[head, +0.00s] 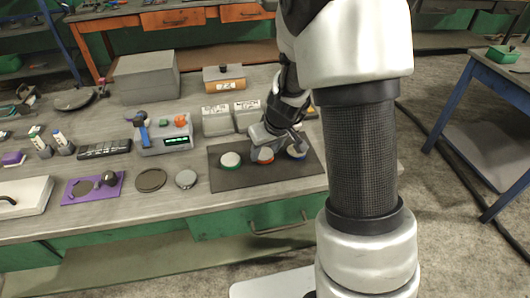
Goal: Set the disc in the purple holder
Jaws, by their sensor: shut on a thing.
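My gripper (277,146) is low over the dark mat (236,181) on the workbench. It is shut on a white disc with a red rim (265,155), which it partly hides. A white disc with a green rim (230,160) lies to its left on the mat, and another pale disc (297,152) lies to its right, partly hidden by the gripper. A purple plate (112,191) lies at the left of the bench, with a grey round piece and a dark knob on it. A small purple block (14,158) stands at the far left. I cannot tell which is the purple holder.
A dark round plate (151,180) and a grey disc (186,179) lie between the purple plate and the mat. Behind are a grey device with a green display (176,141), pale boxes (217,121) and a large grey box (146,78). My arm hides the bench's right part.

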